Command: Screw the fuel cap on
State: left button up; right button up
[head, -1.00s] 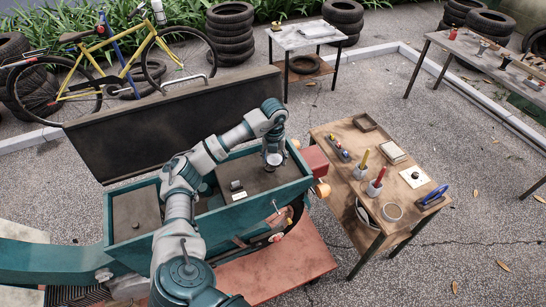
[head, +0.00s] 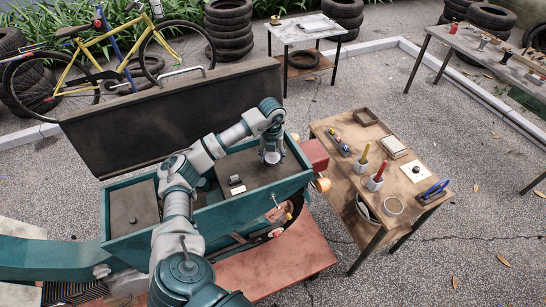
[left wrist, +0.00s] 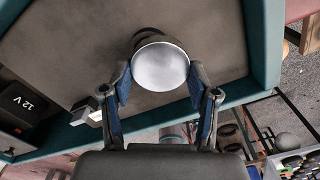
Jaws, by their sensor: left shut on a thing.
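The fuel cap (left wrist: 161,67) is a round, silvery disc with a smooth face, seen in the left wrist view. My left gripper (left wrist: 160,80) is shut on it, with a blue-padded finger on each side. In the head view, my left gripper (head: 271,155) points down over the brown top inside the teal compressor cart (head: 240,208), near its right end. A dark rounded part (left wrist: 150,36) shows just behind the cap, and I cannot tell whether it is the filler neck. The cap hides where it meets whatever is below. My right gripper is not in view.
A black battery marked 12 V (left wrist: 22,103) and a small metal fitting (head: 234,180) are near the gripper. The cart's dark raised lid (head: 180,120) stands behind. A wooden table (head: 405,180) with cups, tools and a tape roll stands to the right.

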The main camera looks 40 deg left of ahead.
pick_arm(q)
jog(key=shift+a, duration=0.35)
jog(key=a, duration=0.1)
jog(key=a+f, duration=0.1)
jog(key=a, duration=0.1)
jog(key=shift+s, duration=0.1)
jog(key=shift+d, duration=0.1)
jog(key=shift+d+r, duration=0.2)
jog(key=shift+d, duration=0.3)
jog(key=shift+d+r, duration=0.15)
jog(key=shift+d, duration=0.25)
jog(key=shift+a, duration=0.45)
jog(key=shift+a+f, duration=0.25)
jog(key=shift+a, duration=0.05)
jog(key=shift+d, duration=0.2)
jog(key=shift+d+r, duration=0.15)
jog(key=shift+d, duration=0.4)
jog(key=shift+a+f, duration=0.25)
jog(key=shift+f, duration=0.2)
jog(key=shift+s+d+f, duration=0.1)
jog(key=shift+d, duration=0.15)
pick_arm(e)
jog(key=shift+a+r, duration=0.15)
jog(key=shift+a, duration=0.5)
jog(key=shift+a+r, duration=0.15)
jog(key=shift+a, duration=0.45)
